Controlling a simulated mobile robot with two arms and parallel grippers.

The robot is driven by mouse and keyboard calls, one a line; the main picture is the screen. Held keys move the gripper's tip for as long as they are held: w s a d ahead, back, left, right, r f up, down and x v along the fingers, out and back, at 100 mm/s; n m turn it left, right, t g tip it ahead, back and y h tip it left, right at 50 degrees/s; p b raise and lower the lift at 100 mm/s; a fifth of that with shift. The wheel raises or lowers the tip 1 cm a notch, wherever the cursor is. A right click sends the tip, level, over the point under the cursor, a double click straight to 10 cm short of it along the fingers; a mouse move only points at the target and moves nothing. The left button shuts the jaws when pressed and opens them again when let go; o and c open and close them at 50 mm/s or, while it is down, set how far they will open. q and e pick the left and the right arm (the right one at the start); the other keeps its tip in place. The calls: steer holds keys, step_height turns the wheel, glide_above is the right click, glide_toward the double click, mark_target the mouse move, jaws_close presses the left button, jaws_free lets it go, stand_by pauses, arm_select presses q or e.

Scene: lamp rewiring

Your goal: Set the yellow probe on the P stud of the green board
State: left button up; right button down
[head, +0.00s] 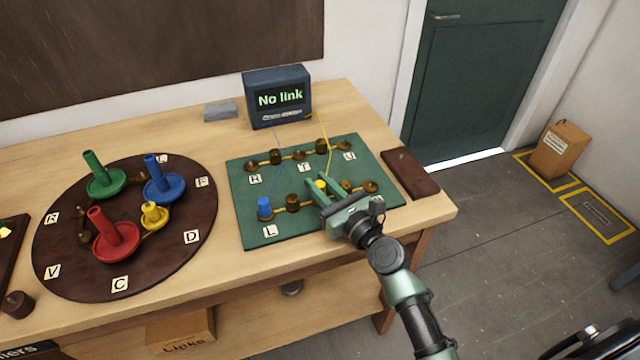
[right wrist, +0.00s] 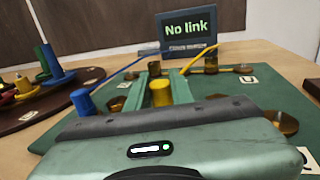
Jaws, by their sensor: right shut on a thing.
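The green board (head: 245,185) lies on the bench with brass studs and letter tiles. My right gripper (head: 321,187) is shut on the yellow probe (head: 320,184), over the front middle of the board. In the right wrist view the yellow probe (right wrist: 160,92) stands between the two green fingers, its yellow wire running to the display. Its lower end is hidden, so I cannot tell whether it touches a stud. A partly cut-off tile (right wrist: 309,158), perhaps P, shows at the right wrist view's lower right. The blue probe (head: 264,208) stands at the L tile (head: 270,230). My left gripper is not in view.
The display (head: 278,97) reads "No link". A round dark board (head: 60,225) with red, green, blue and yellow pieces stands to the left. A dark brown slab (head: 410,173) lies right of the green board, near the bench edge.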

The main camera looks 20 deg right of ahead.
steer(key=shift+f, duration=0.4)
steer(key=c, duration=1.2)
jaws_free()
steer(key=shift+o, duration=0.2)
steer(key=shift+s, duration=0.1)
steer(key=b+v, duration=0.1)
steer(key=v, duration=0.5)
steer(key=shift+s+d+f, duration=0.1)
steer(key=shift+s, duration=0.1)
steer(key=shift+s+d+b, duration=0.2)
steer(key=shift+s+b, duration=0.1)
steer(key=shift+s, duration=0.3)
